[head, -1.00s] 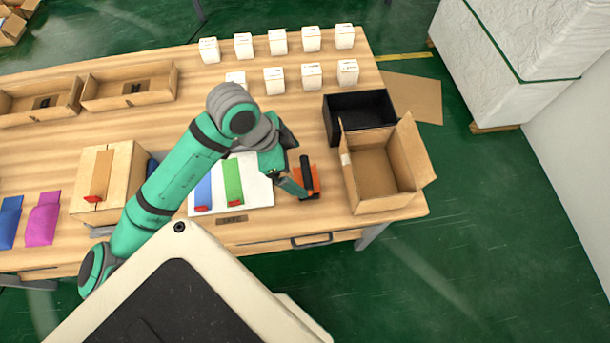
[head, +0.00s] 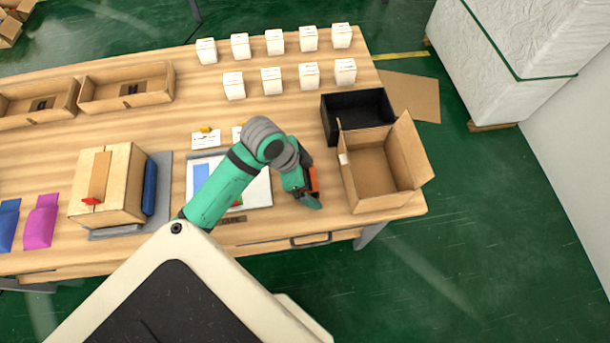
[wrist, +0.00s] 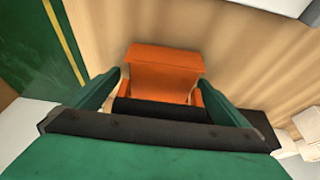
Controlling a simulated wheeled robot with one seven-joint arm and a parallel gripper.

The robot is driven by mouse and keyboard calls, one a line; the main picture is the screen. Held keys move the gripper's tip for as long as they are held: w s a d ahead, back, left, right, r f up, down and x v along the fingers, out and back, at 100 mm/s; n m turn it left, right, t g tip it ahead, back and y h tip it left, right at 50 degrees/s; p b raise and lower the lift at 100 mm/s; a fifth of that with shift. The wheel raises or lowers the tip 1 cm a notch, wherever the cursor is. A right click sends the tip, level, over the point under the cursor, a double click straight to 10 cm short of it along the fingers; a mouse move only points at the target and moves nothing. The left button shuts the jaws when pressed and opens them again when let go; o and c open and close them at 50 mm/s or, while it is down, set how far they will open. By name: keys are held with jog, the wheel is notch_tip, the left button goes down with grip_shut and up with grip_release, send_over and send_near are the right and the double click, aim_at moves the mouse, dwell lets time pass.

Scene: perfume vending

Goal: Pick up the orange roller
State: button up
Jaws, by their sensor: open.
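The orange roller (wrist: 165,72) lies on the wooden table in the wrist view, with an orange body and a black cylinder across its near end. In the head view the orange roller (head: 313,180) is largely hidden by my arm. My gripper (wrist: 167,84) is open, with one green finger on each side of the roller. The fingers appear apart from the orange body, though I cannot tell whether they touch the black part. In the head view my gripper (head: 308,196) is over the roller at the table's front right.
An open cardboard box (head: 378,172) stands just right of the roller, with a black bin (head: 357,115) behind it. A white board (head: 257,192) lies to the left. Several white boxes (head: 309,75) stand at the back. The table's front edge is close.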

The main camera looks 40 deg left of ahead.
jog(key=c, duration=0.7)
